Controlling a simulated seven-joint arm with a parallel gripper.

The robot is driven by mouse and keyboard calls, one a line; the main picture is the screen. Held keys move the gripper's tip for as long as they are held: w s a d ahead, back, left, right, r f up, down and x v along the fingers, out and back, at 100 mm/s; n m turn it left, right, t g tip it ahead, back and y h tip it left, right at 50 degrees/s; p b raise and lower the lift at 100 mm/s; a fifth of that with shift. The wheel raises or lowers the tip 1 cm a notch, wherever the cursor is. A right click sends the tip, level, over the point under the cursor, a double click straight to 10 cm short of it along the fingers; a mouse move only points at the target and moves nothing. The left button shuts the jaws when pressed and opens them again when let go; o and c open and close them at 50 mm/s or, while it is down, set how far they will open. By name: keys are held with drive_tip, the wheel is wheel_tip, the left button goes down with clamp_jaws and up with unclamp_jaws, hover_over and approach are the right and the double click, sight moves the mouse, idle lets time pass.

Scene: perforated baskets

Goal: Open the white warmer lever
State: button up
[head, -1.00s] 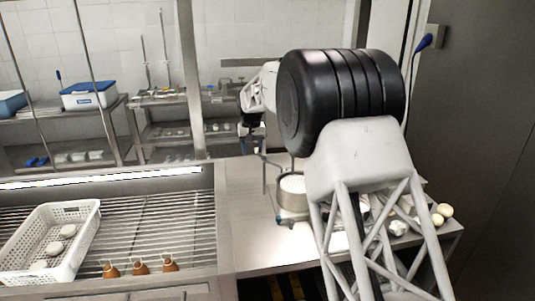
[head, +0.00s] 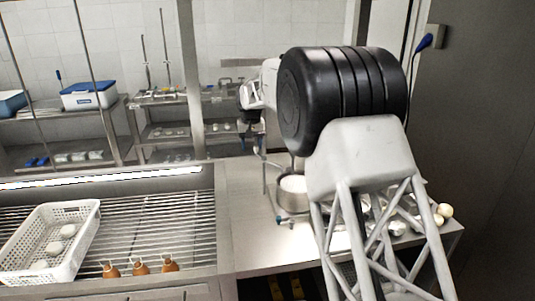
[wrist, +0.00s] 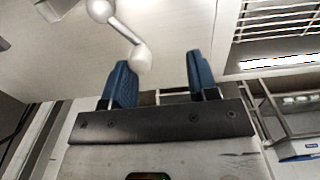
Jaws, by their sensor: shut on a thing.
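The white lever (wrist: 122,30), a thin rod with rounded white ends, shows at the top of the wrist view. Its lower knob (wrist: 141,60) lies between my gripper's (wrist: 160,75) blue fingers, close to the left one. The fingers stand apart, shut on the lever; exact contact is unclear. In the head view my gripper (head: 247,143) hangs low behind my arm, over the counter's back edge. A round metal pot (head: 293,199) with white contents stands on the counter to its right, partly hidden by my arm. The lever cannot be made out in the head view.
A perforated white basket (head: 78,243) holding pale round items sits on the slatted rack (head: 150,222) at left. Several brown bottles (head: 140,268) stand at the rack's front. Pale round items (head: 444,211) lie at the counter's right. Bare counter (head: 247,220) lies left of the pot.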

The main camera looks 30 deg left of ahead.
drive_tip(key=shift+r, duration=2.8)
